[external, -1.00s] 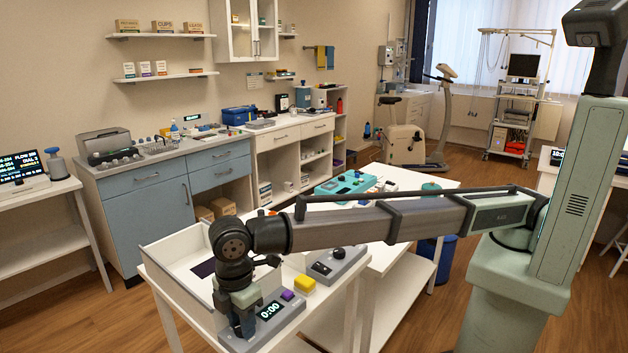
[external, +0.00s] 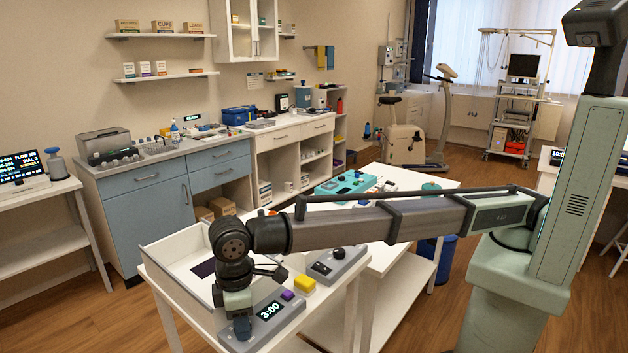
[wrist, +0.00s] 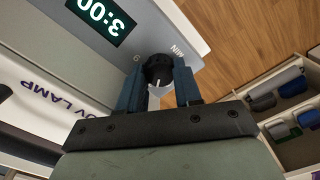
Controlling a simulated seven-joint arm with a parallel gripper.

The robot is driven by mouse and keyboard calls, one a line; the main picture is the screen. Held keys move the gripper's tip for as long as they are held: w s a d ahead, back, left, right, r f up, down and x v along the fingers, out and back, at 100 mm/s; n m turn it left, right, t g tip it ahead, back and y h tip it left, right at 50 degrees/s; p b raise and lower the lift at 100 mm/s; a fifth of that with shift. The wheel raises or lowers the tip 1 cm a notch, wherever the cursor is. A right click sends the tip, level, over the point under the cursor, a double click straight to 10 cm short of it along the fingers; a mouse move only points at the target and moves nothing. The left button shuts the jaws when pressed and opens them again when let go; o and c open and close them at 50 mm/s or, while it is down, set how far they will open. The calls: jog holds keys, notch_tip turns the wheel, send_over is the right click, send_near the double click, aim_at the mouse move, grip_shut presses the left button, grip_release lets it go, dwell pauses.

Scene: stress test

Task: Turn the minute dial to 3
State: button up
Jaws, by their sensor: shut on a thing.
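The timer box (external: 262,330) is a grey unit at the front of the white cart, with a lit display (external: 270,310) reading 3:00. In the wrist view the same display (wrist: 100,17) shows upside down. The black minute dial (wrist: 158,70), beside the letters MIN, sits between the two fingers of my gripper (wrist: 159,82). The fingers are shut on the dial, and a white pointer mark shows on it. In the external view my gripper (external: 242,325) points down at the left end of the box, and the dial is hidden there.
Another grey box with a dark knob (external: 338,253) stands further back. A white open tray (external: 180,240) is at the left. Wooden floor lies beyond the cart's edge.

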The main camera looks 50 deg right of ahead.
jog(key=shift+m, duration=1)
jog(key=o, duration=0.8)
jog(key=shift+r, duration=0.1)
notch_tip(320, 180, up, 14)
jog(key=shift+f, duration=0.2)
